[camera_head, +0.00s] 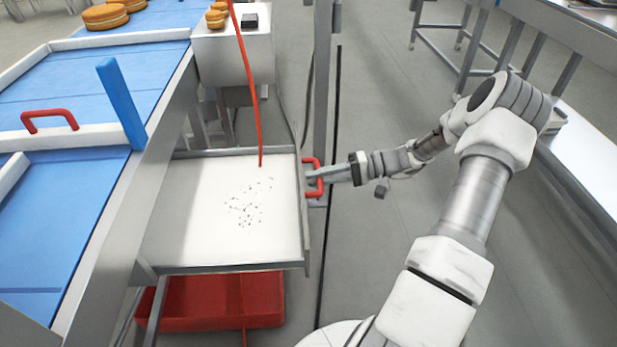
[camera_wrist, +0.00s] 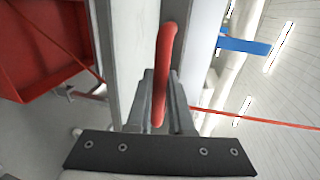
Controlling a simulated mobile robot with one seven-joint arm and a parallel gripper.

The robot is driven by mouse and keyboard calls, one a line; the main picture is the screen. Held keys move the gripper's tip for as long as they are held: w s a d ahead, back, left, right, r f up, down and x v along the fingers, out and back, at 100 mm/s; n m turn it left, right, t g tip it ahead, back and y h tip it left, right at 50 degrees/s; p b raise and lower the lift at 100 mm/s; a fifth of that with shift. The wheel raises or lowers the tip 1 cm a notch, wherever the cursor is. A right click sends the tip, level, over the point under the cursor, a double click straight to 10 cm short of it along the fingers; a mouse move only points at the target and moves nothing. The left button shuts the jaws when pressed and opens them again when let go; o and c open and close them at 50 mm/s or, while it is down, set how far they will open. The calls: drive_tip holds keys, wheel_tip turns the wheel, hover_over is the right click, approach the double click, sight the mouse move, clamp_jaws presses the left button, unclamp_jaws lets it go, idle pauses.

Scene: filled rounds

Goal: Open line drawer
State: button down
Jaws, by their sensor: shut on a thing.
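The line drawer (camera_head: 175,225) is pulled out from the side of the conveyor line in the head view. Its white bottom shows, with small dark crumbs scattered near the middle. Its red handle (camera_head: 319,178) is on the drawer's right-hand front. My gripper (camera_head: 316,180) reaches it from the right and is shut on the handle. In the wrist view the red handle (camera_wrist: 163,75) stands between the two grey fingers of my gripper (camera_wrist: 160,100). The handle's far end is close to the drawer front.
A red bin (camera_head: 215,303) sits below the drawer. A blue conveyor (camera_head: 90,75) with a blue post (camera_head: 121,103) and another red handle (camera_head: 50,120) lies to the left. A red cable (camera_head: 248,75) hangs over the drawer. Grey floor (camera_head: 385,75) is open on the right.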

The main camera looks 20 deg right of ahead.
drive_tip(key=shift+d, duration=0.1)
drive_tip(key=c, duration=0.8)
unclamp_jaws()
drive_tip(key=p+v, duration=0.2)
drive_tip(key=v, duration=1.5)
drive_tip(key=shift+d, duration=0.2)
